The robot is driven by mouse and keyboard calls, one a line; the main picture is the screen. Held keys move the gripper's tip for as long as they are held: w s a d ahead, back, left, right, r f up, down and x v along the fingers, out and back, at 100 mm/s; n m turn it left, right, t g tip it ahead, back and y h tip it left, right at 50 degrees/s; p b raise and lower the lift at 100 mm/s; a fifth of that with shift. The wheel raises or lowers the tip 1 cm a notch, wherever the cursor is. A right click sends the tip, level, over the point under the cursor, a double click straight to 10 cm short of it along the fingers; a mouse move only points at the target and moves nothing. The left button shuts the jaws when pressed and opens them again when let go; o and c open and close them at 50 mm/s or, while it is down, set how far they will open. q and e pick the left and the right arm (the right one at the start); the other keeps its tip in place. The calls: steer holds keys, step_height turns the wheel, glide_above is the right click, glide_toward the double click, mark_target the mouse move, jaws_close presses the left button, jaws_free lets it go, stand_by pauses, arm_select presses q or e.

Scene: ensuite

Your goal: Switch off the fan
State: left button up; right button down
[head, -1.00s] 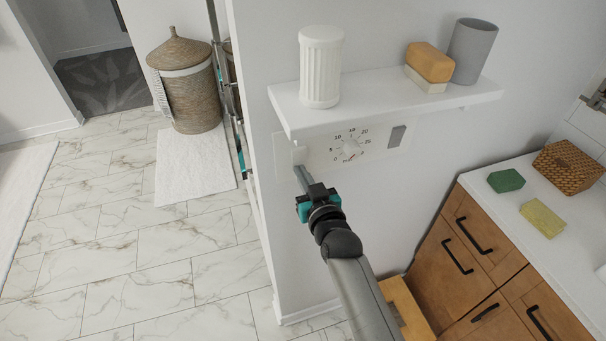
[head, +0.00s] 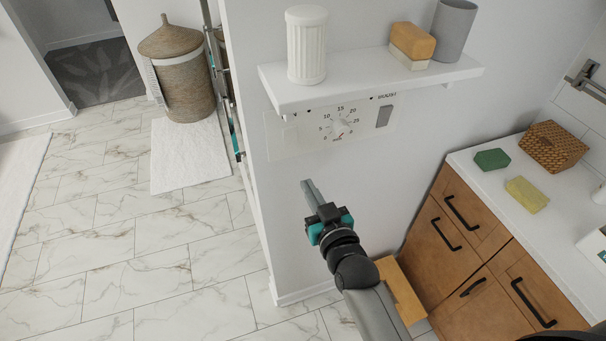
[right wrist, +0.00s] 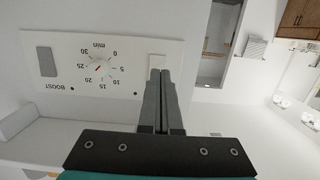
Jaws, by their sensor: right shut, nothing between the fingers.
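The white control panel (head: 358,133) is on the wall under a shelf. It has a round timer dial (head: 340,127) marked in minutes, a grey BOOST switch (head: 384,116) on its right, and a pale switch (head: 290,137) near its left end. In the right wrist view the panel (right wrist: 125,85) appears upside down, with the dial (right wrist: 97,68) and the pale switch (right wrist: 157,60) just beyond the fingertips. My right gripper (head: 307,184) is shut and empty, apart from the panel and below its left part in the head view. My left gripper is not in view.
The shelf (head: 370,80) above the panel holds a white ribbed jar (head: 306,45), a soap-like block (head: 412,42) and a grey cup (head: 454,30). A wooden cabinet (head: 470,250) stands at right. The wall's left corner is close to the panel.

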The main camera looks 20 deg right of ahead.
steer(key=s, duration=0.3)
steer(key=shift+s, duration=0.1)
stand_by(0.3)
steer(key=shift+f, duration=0.15)
